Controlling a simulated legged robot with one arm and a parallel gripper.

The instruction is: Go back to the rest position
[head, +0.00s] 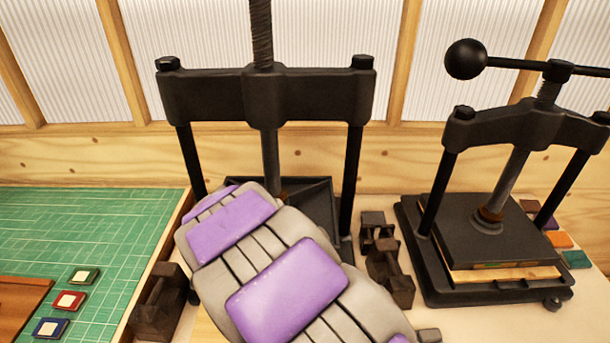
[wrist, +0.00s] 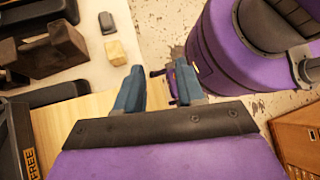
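My gripper (wrist: 159,68) shows in the wrist view with its two blue fingers apart. Nothing is held between the fingers; the floor and a small dark and purple shape show beyond the gap. In the head view my grey and purple arm reaches up over the bench in front of the larger black press (head: 268,97). My gripper cannot be made out in the head view.
A smaller black press (head: 480,230) stands right. Dark metal weights (head: 388,265) sit between the presses. A green cutting mat (head: 90,235) with small colored tiles lies left. In the wrist view, a small wooden block (wrist: 116,52) lies near the left finger and a wooden cabinet (wrist: 298,135) stands lower right.

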